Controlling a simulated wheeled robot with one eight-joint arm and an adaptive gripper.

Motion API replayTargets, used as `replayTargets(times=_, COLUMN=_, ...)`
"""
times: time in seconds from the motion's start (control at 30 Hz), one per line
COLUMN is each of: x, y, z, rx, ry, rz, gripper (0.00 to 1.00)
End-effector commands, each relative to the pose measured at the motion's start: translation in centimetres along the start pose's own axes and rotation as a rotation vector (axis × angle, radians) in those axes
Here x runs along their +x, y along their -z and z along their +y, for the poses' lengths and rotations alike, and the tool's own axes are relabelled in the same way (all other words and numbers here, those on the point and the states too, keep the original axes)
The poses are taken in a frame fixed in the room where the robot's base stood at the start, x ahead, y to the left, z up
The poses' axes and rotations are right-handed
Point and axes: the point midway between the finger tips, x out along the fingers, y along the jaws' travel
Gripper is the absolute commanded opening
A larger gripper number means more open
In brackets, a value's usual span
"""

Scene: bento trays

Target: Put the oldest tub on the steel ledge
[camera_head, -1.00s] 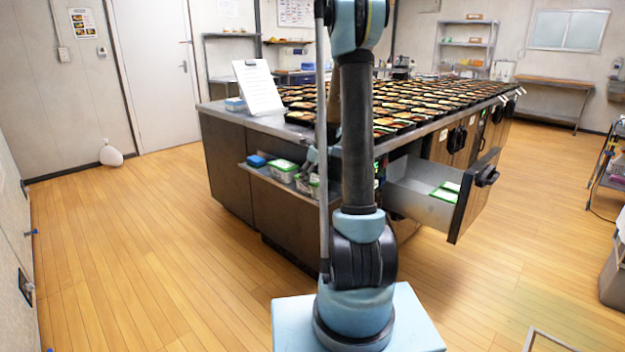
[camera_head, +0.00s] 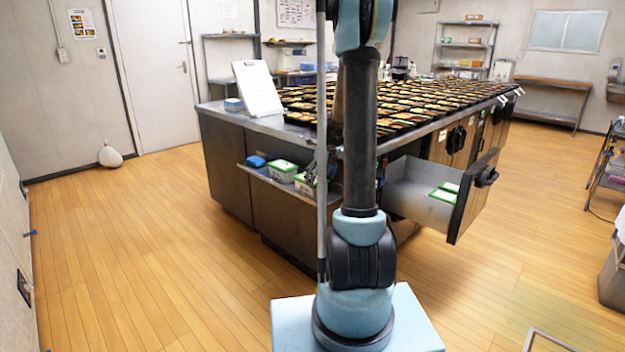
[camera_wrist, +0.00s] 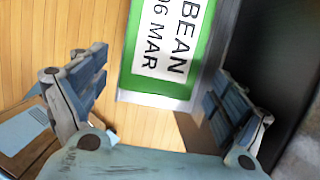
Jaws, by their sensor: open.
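In the wrist view, a tub (camera_wrist: 168,50) with a green-edged lid and a white label reading "BEAN 06 MAR" lies beyond and between my fingers. My gripper (camera_wrist: 160,88) is open, with a finger on each side and nothing held. My arm partly hides that area. Two green-lidded tubs (camera_head: 443,196) and (camera_head: 451,187) lie in the open drawer (camera_head: 409,200). Their labels are too small to read.
The drawer juts out at the right. Wooden floor is free around the counter, and a cart (camera_head: 606,170) stands far right.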

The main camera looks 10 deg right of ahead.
Motion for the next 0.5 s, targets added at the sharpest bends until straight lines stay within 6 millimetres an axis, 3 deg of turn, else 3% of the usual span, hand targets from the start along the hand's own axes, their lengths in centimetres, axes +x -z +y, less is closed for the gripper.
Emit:
replayTargets(times=0.23, x=-1.5, y=4.8, z=-0.1, rx=0.004, ry=0.001, rz=0.001, gripper=0.91)
replayTargets(times=0.5, x=-2.3, y=7.5, z=0.0, rx=0.000, ry=0.000, rz=0.000, gripper=0.91)
